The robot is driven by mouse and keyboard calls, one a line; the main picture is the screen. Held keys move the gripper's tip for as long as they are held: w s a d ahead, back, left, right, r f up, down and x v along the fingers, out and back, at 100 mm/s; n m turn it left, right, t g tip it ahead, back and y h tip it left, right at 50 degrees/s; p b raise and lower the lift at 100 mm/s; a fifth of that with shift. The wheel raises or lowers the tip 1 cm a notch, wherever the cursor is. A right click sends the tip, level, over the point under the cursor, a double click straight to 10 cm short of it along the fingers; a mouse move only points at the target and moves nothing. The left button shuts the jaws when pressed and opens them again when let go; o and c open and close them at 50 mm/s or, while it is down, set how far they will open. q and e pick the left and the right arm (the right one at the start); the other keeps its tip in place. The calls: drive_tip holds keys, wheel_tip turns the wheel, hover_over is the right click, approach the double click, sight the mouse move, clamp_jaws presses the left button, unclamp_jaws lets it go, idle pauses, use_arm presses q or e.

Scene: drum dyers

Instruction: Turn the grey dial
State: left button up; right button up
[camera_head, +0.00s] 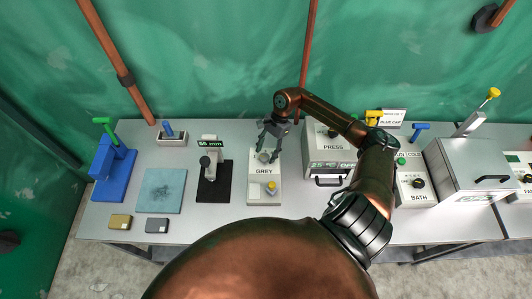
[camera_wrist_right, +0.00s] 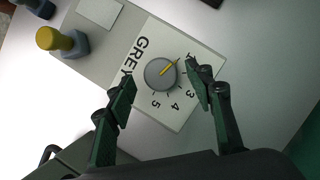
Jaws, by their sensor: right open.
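The grey dial (camera_wrist_right: 161,74) is a round knob with a yellow pointer line, on a white plate (camera_wrist_right: 197,50) marked GREY and numbered in an arc. In the right wrist view the pointer aims up and right, towards the 1 end of the scale. In the head view the dial (camera_head: 264,157) sits on the GREY box, just below my right gripper (camera_head: 269,153). My right gripper is open, and in the right wrist view its two fingers (camera_wrist_right: 166,82) stand on either side of the dial, apart from it. My left gripper is not in view.
A yellow-topped peg (camera_head: 271,187) stands on the same box. A blue mat (camera_head: 162,191) lies further left. The front table edge near the box is clear.

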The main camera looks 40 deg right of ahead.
drive_tip(key=shift+a+f, duration=0.3)
drive_tip(key=shift+f, duration=0.3)
drive_tip(key=shift+c, duration=0.7)
drive_tip(key=c, duration=1)
